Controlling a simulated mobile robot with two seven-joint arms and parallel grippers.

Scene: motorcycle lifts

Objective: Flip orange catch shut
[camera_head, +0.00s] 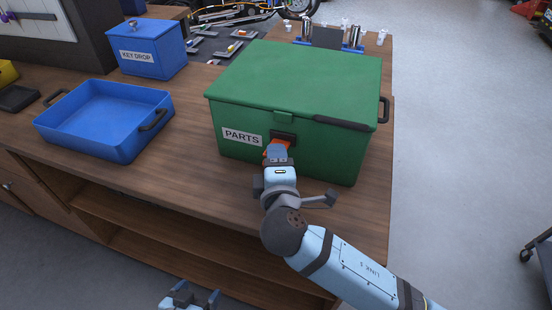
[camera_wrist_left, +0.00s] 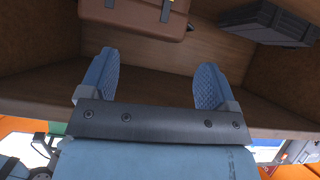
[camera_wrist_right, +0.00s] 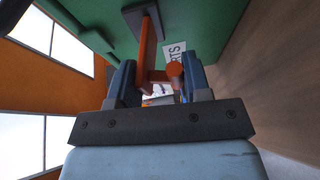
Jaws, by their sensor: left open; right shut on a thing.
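A green parts box (camera_head: 300,90) with its lid down stands on the wooden bench. The orange catch (camera_head: 270,152) is on its front, below a dark plate (camera_head: 284,137), mostly hidden behind my right gripper (camera_head: 277,154). In the right wrist view the catch (camera_wrist_right: 146,45) hangs from the plate as an orange bar with a crosspiece at its end. My right gripper (camera_wrist_right: 158,75) is shut on that crosspiece, between its blue fingers. My left gripper (camera_head: 191,294) is open and empty, low in front of the bench; in the left wrist view its fingers (camera_wrist_left: 153,75) are wide apart.
An open blue tray (camera_head: 100,118) and a blue key drop box (camera_head: 148,48) stand left of the green box. Bare bench lies between them. Under the bench, a brown case (camera_wrist_left: 135,15) and a dark case (camera_wrist_left: 263,22) sit on the shelf.

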